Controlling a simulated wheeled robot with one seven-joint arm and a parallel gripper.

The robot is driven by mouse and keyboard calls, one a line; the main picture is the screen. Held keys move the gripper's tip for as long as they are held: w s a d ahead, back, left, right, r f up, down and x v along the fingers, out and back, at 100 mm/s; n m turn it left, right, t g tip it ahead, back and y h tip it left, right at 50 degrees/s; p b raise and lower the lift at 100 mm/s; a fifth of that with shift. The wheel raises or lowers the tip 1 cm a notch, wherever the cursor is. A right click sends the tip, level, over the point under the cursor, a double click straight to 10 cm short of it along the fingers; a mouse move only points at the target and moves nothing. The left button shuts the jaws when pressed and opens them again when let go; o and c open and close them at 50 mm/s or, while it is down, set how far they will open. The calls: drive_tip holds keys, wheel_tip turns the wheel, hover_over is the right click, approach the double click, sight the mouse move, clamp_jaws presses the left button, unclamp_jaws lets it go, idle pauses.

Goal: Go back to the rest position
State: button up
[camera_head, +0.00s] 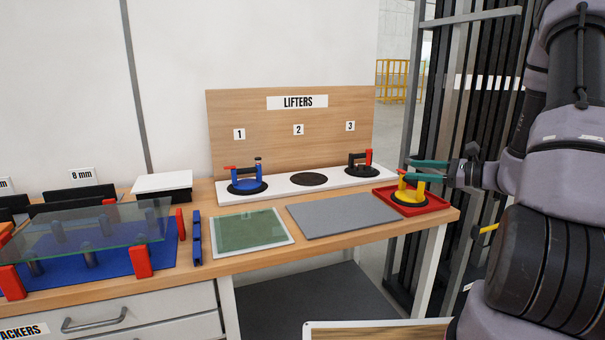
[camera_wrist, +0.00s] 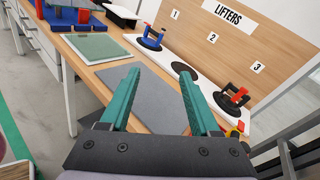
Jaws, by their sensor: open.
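My gripper (camera_head: 415,170) is open, with teal fingers, at the right end of the bench in the head view. Nothing is between its fingers in the wrist view (camera_wrist: 160,71). A yellow lifter (camera_head: 408,193) stands in a red tray (camera_head: 436,206) just below the fingers in the head view. In the wrist view only a bit of the yellow lifter (camera_wrist: 236,132) shows beside the right finger. I cannot tell whether the finger touches it.
A white rack holds a blue lifter (camera_head: 246,181) at 1 and a black lifter (camera_head: 359,164) at 3; spot 2 (camera_head: 309,179) is empty. A grey mat (camera_head: 345,215) and a green glass pane (camera_head: 239,235) lie in front. A glass sheet (camera_head: 95,232) is at left.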

drive_tip(key=s+a+r+n+g+h, duration=0.4)
drive_tip(key=s+a+r+n+g, duration=0.55)
drive_tip(key=s, duration=0.45)
drive_tip(key=s+d+r+n+t+h, duration=0.2)
drive_tip(key=s+r+n+t+h, duration=0.5)
drive_tip(key=s+r, duration=0.2)
drive_tip(key=shift+s+r+n+h, duration=0.15)
drive_tip(key=shift+r+n+h, duration=0.15)
drive_tip(key=shift+r+n, duration=0.1)
